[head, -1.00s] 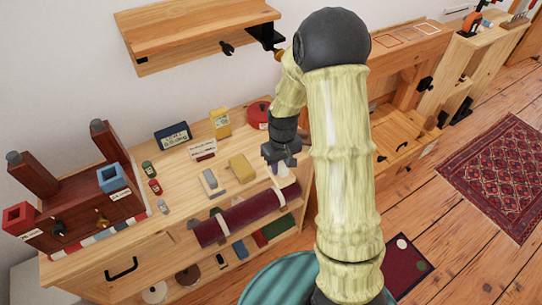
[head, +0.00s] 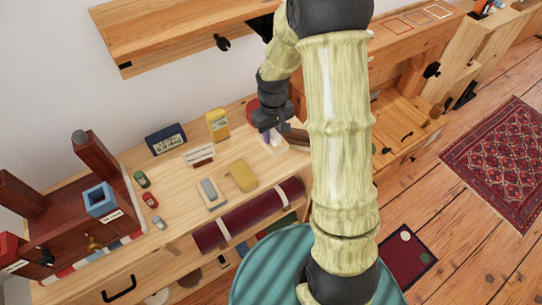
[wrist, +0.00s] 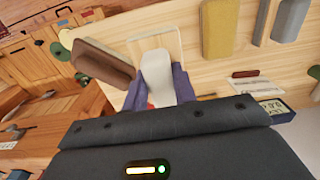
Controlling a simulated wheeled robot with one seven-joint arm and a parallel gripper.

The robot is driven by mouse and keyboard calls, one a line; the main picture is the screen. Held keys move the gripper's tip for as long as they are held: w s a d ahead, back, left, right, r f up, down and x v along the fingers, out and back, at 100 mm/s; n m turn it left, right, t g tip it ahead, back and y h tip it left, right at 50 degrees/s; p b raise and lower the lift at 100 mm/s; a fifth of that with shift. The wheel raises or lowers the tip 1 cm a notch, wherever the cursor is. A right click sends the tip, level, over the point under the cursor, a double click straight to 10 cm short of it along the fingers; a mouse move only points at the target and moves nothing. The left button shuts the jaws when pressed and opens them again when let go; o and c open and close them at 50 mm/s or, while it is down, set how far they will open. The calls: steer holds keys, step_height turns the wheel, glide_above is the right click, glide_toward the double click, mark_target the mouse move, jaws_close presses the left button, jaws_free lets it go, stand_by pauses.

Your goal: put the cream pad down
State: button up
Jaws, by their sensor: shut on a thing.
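The cream pad (wrist: 157,76) is held between the two blue-purple fingers of my gripper (wrist: 158,90) in the wrist view. Its far end points away from the gripper, over a pale wooden board or tray (wrist: 152,42). I cannot tell whether the pad touches that surface. In the head view my gripper (head: 272,136) is low over the right part of the wooden bench top (head: 226,197), with a bit of the pale pad showing below it. The jaws hide part of the pad.
A brown block (wrist: 103,62) lies close beside the pad. A yellow block (head: 243,176) and a grey block (head: 208,193) lie to the left in the head view. A yellow box (head: 217,124) and a dark blue clock-like box (head: 166,139) stand behind. A shelf (head: 180,35) hangs above.

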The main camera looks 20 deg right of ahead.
mark_target(274, 147)
steer(key=shift+s+d, duration=0.2)
steer(key=shift+s, duration=0.1)
steer(key=shift+s+f, duration=0.15)
steer(key=shift+f, duration=0.05)
steer(key=f, duration=0.5)
steer(key=shift+w+f, duration=0.2)
steer(key=shift+f, duration=0.2)
steer(key=shift+f+p, duration=0.3)
steer(key=shift+f, duration=1.55)
steer(key=shift+f, duration=0.2)
steer(key=o, duration=0.9)
steer(key=shift+o, duration=0.2)
